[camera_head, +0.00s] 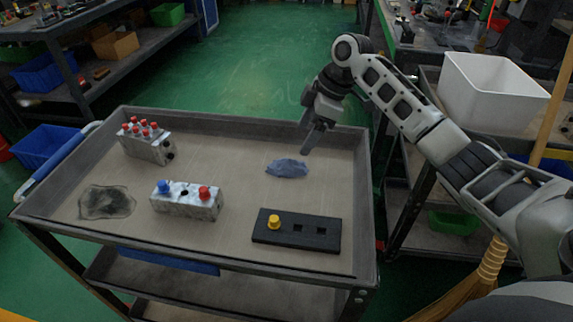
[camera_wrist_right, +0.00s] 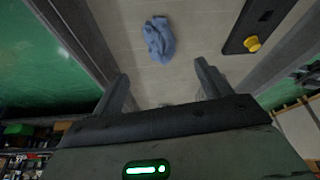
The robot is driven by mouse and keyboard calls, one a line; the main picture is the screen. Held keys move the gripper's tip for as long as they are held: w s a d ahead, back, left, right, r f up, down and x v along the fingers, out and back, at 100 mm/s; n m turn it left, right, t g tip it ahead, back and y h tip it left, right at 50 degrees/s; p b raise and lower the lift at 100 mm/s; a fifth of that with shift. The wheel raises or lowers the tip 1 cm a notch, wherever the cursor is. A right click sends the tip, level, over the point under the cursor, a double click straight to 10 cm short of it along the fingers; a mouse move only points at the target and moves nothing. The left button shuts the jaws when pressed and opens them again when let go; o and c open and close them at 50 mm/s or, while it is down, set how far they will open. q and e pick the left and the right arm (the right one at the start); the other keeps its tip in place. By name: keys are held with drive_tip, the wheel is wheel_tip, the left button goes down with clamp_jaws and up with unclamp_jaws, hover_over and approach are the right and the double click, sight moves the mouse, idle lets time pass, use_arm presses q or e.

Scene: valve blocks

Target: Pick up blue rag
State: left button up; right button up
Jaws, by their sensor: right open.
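The blue rag (camera_head: 287,168) lies crumpled on the cart's tray, right of centre, in the head view. It also shows in the right wrist view (camera_wrist_right: 159,40), near the top middle, beyond the fingertips. My right gripper (camera_head: 311,136) is above the tray, a little behind and to the right of the rag, pointing down. In the right wrist view its fingers (camera_wrist_right: 162,82) are spread apart with nothing between them, and the rag is clear of them. My left gripper is in neither view.
The grey cart (camera_head: 240,116) has raised rims. A black plate (camera_head: 297,243) with a yellow knob sits in front of the rag. Valve blocks (camera_head: 187,206) (camera_head: 147,148) and a dark grey rag (camera_head: 106,202) lie to the left. A white bin (camera_head: 490,95) stands right of the cart.

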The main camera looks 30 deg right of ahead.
sight(292, 159)
drive_tip(key=x, duration=0.9)
drive_tip(key=shift+s+a+f, duration=0.1)
drive_tip(key=shift+f, duration=0.1)
drive_tip(key=c, duration=1.1)
